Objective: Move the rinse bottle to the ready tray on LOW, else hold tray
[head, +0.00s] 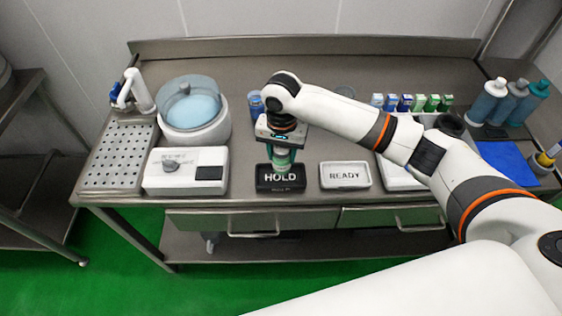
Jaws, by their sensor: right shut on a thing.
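My right gripper (283,150) points down at the back of the black tray marked HOLD (281,187). It is shut on a small greenish bottle (282,160), which is mostly hidden by the gripper. I cannot tell whether the bottle touches the HOLD tray or hangs just above it. The light tray marked READY (345,184) stands to the right and looks empty. My left gripper is not in view.
A white machine with a blue-tinted bowl (193,112) and a perforated drain board (118,160) are at the left. Several small cartons (405,102) stand behind my right arm. Several pump bottles (489,102) and a blue mat (503,158) are at the right.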

